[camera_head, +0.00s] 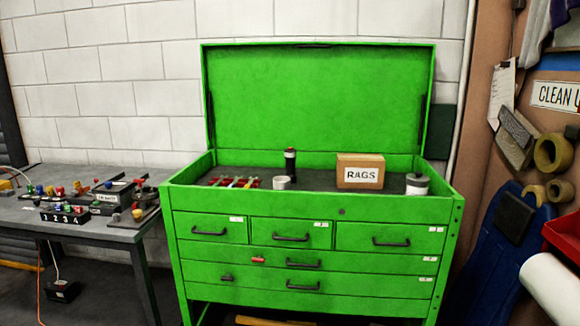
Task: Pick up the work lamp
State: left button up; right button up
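No object in view is clearly recognisable as the work lamp. A dark upright cylinder (290,163) with a pale band stands in the open top of the green tool chest (315,257), towards the back; it may be the lamp, but I cannot tell. A short white and dark canister (417,185) stands at the right end of the same top tray; I cannot tell what it is. Neither of my grippers is in view.
A cardboard RAGS box (360,171), a small pale cup-like piece (282,183) and several red-and-white tools (235,182) share the tray. The raised lid (315,98) stands behind. A cluttered grey workbench (85,226) is at left; a wall board with rolls (553,154) is at right.

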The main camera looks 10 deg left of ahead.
aim_at(290, 157)
jog(key=i+j+z, duration=0.2)
jog(key=i+z, duration=0.15)
jog(key=i+j+z, duration=0.7)
jog(key=k+j, duration=0.05)
